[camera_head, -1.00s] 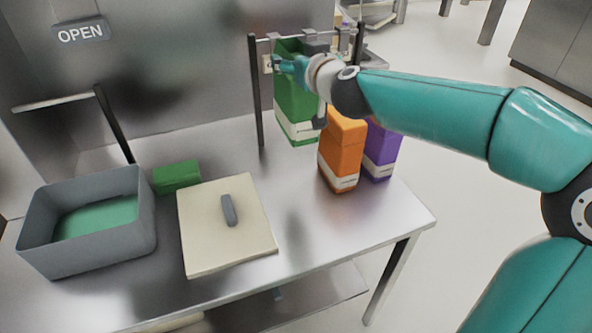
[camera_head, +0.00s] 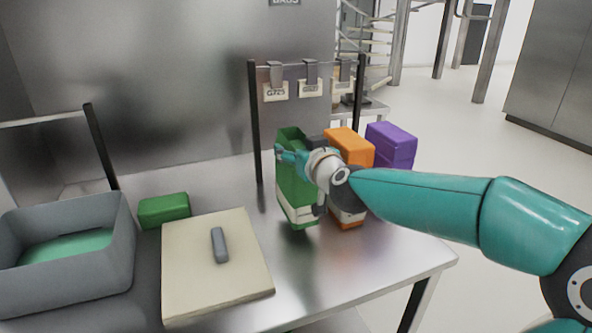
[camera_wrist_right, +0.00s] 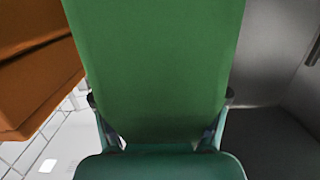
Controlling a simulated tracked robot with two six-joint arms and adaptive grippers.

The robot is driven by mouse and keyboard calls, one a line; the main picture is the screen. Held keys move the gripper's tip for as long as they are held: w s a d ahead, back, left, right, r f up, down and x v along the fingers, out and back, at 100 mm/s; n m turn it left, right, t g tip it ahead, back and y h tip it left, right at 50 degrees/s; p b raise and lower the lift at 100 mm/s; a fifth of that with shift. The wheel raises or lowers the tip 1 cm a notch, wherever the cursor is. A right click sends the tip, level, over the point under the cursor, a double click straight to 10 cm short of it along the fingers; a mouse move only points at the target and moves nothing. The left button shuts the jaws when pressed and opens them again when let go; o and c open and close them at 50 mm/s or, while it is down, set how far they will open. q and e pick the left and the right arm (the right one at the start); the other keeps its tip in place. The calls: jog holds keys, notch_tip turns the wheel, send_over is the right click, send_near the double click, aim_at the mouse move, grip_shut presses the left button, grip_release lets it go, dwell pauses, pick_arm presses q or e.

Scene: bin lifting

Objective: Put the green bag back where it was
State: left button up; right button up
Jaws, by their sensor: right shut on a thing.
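The green bag (camera_head: 290,186), a tall box shape with a white band near its base, stands about upright below the hook rail (camera_head: 310,65). My right gripper (camera_head: 288,153) is shut on its upper part, and the wrist hides some of it. The base is at or just above the table; I cannot tell whether it touches. In the right wrist view the green bag (camera_wrist_right: 155,65) fills the space between the fingers. The orange bag (camera_head: 349,143) is close on its right, partly behind my wrist, and the purple bag (camera_head: 391,146) is further right. My left gripper is not in view.
Tags hang from several clips on the rail (camera_head: 310,88), between two dark posts. A grey bin (camera_head: 120,255) with green contents, a small green block (camera_head: 164,210) and a cream board (camera_head: 215,285) with a grey handle occupy the table's left. The table's front right is clear.

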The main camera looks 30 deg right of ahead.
pick_arm(q)
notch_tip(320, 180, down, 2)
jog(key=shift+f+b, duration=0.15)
jog(key=shift+b, duration=0.6)
pick_arm(e)
notch_tip(320, 180, down, 3)
jog(key=shift+f, duration=0.1)
jog(key=o, duration=1.4)
pick_arm(q)
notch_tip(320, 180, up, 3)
jog(key=p, duration=0.2)
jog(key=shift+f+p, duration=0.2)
jog(key=shift+p, duration=0.1)
pick_arm(e)
jog(key=v, duration=1.2)
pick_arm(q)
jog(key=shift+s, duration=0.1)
